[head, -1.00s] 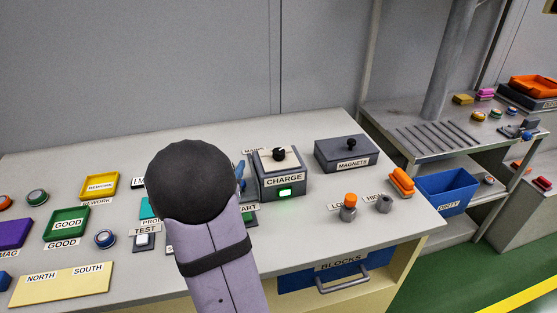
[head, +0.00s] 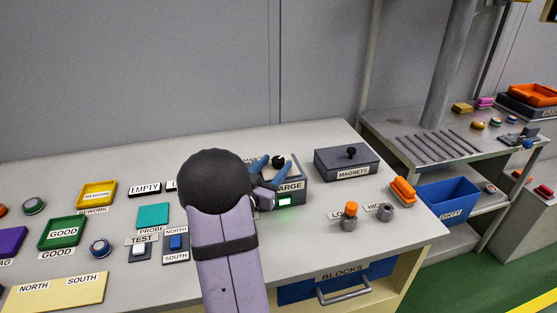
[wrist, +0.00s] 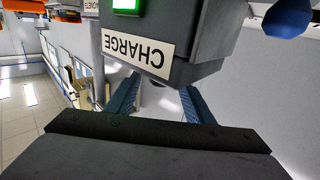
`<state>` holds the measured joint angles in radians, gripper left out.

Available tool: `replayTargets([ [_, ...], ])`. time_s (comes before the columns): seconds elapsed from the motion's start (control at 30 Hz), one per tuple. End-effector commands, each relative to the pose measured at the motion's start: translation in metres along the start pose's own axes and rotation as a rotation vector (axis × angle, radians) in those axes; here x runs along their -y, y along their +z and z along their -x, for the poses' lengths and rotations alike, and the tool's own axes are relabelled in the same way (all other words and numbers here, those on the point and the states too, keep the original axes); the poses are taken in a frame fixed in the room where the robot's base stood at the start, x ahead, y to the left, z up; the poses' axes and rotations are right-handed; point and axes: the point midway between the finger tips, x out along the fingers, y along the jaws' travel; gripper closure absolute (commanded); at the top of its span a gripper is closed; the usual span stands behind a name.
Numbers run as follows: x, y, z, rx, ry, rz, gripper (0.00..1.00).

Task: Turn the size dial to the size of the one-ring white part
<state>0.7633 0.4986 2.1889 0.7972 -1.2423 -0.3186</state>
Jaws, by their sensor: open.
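My gripper (head: 276,163) is open, its two blue fingers beside the top of the grey CHARGE box (head: 292,198). A black knob (head: 278,161) on a pale plate tops this box and shows near the fingertips; I cannot tell whether they touch it. No dial marked for size can be read.
A MAGNETS box (head: 347,161) with a black knob stands right of the CHARGE box. LOW (head: 349,213) and HIGH (head: 385,212) posts stand in front. GOOD (head: 62,233) and REWORK (head: 97,194) trays lie left. A blue DIRTY bin (head: 450,202) is beyond the right edge.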

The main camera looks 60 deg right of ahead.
Motion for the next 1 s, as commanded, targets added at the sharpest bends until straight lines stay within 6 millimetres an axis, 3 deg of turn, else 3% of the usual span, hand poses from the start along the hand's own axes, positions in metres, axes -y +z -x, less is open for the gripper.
replayTargets([
  [0.27,0.000,-0.001,-0.027,-0.001,-0.001,0.001,0.52],
  [0.6,0.000,0.000,-0.030,0.000,-0.001,0.001,0.52],
  [0.63,0.000,0.000,-0.030,0.000,-0.001,0.001,0.55],
  [0.8,0.000,0.000,-0.030,0.000,-0.001,0.001,0.94],
  [1.0,0.000,0.000,-0.030,0.000,-0.005,0.000,0.93],
])
